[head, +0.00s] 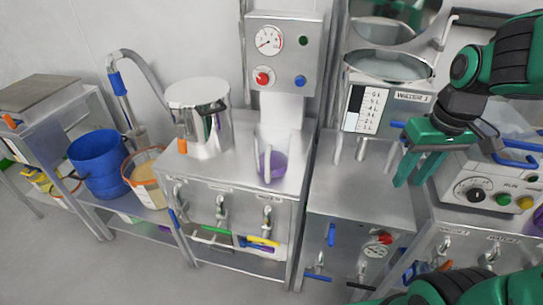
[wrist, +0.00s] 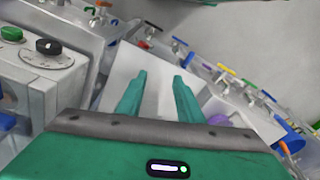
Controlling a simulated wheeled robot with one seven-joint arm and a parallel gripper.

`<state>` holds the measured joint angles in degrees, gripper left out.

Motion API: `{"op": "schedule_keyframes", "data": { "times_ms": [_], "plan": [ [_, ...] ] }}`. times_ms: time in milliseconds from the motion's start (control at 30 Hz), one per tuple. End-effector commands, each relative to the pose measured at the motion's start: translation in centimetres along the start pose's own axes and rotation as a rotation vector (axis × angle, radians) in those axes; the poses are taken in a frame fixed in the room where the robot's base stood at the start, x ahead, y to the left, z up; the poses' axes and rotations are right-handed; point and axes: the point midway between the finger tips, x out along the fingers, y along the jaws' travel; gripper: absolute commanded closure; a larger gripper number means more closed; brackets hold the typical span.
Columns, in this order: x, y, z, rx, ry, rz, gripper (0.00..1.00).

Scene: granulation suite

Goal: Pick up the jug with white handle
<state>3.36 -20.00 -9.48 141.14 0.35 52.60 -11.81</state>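A purple, partly see-through vessel (head: 272,165) stands upright on the steel counter under the dispenser. It may be the jug, but I cannot make out a white handle on it. A purple shape (wrist: 218,119) also shows in the wrist view, right of the fingers, partly hidden. My gripper (head: 413,182) is at the right of the head view, well right of the purple vessel and in front of the water unit. In the wrist view my gripper (wrist: 160,76) has its two green fingers apart with nothing between them.
A steel pot (head: 207,130) stands left of the dispenser (head: 284,55). A blue bucket (head: 97,165) and an orange-rimmed bucket (head: 147,180) are at the left. The water unit (head: 385,98) and a control box with knobs (head: 490,182) flank my gripper. Valve handles line the counter fronts.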

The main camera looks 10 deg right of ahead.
Motion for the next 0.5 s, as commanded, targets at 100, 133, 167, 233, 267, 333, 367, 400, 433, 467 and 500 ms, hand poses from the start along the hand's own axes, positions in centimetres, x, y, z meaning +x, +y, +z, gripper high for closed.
{"op": "schedule_keyframes", "data": {
  "times_ms": [100, 133, 167, 233, 267, 333, 367, 400, 433, 467, 500],
  "plan": [
    [1.1, -6.5, -6.3, -0.358, 0.059, -0.056, 0.67],
    [1.3, -8.4, -7.6, -0.442, 0.077, -0.072, 0.67],
    [1.6, -10.2, -8.7, -0.522, 0.093, -0.089, 0.67],
    [2.1, -14.5, -10.8, -0.693, 0.132, -0.129, 0.67],
    [2.4, -16.2, -11.4, -0.758, 0.147, -0.145, 0.67],
    [2.8, -19.9, -12.5, -0.887, 0.179, -0.182, 0.67],
    [2.9, -21.2, -12.9, -0.931, 0.191, -0.195, 0.67],
    [3.0, -22.8, -13.2, -0.985, 0.206, -0.211, 0.67],
    [3.2, -23.7, -13.3, -1.015, 0.214, -0.221, 0.67],
    [3.2, -24.6, -13.4, -1.043, 0.223, -0.23, 0.67],
    [3.3, -25.4, -13.5, -1.07, 0.231, -0.239, 0.67]
  ]
}}
